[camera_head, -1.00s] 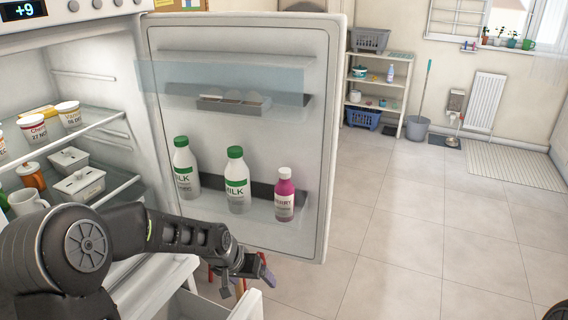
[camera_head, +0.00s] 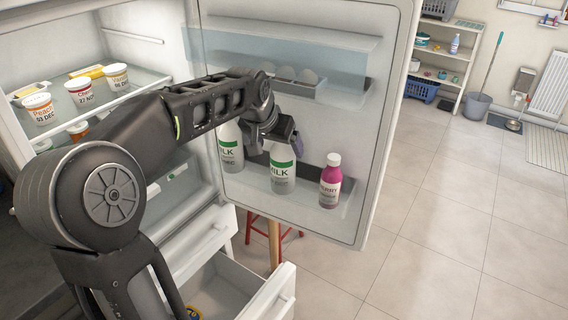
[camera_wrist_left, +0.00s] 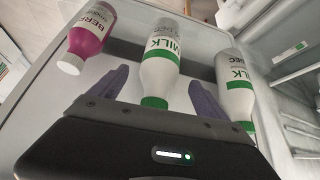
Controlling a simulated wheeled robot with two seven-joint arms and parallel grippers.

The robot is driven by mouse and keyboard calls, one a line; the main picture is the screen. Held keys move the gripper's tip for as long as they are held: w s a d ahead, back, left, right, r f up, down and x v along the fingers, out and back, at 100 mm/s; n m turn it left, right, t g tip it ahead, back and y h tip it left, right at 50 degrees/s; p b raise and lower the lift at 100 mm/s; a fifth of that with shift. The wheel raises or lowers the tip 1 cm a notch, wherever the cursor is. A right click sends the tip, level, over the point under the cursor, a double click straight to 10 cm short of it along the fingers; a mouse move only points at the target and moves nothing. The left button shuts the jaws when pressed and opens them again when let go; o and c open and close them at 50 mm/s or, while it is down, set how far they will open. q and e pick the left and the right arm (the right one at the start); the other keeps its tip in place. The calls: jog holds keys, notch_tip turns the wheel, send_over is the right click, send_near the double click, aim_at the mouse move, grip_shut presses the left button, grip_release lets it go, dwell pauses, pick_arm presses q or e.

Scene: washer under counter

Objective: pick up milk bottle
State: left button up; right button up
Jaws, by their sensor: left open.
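Two white milk bottles with green bands stand in the fridge door's lower shelf. The middle milk bottle (camera_head: 283,176) is partly covered at its top by my left gripper (camera_head: 293,146). In the left wrist view this milk bottle (camera_wrist_left: 164,52) appears between the two purple fingers of the open left gripper (camera_wrist_left: 158,78), its green cap towards the palm. I cannot tell whether the fingers touch it. The other milk bottle (camera_head: 230,152) stands to the left, its top hidden by my arm; it also shows in the wrist view (camera_wrist_left: 236,85). My right gripper is out of view.
A purple berry bottle (camera_head: 330,183) stands right of the middle milk bottle. An egg tray (camera_head: 300,86) is on the door above. Tubs (camera_head: 82,92) stand on the fridge shelf. An open drawer (camera_head: 228,290) is below.

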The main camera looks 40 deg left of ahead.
pick_arm(q)
jog(key=shift+w+f, duration=0.1)
jog(key=shift+f, duration=0.1)
jog(key=p+x, duration=0.2)
jog(key=x, duration=0.2)
jog(key=shift+w+f, duration=0.2)
jog(key=shift+f, duration=0.1)
jog(key=shift+w+f, duration=0.1)
jog(key=shift+f, duration=0.15)
grip_shut()
dwell(1.0)
jog(key=shift+r, duration=0.15)
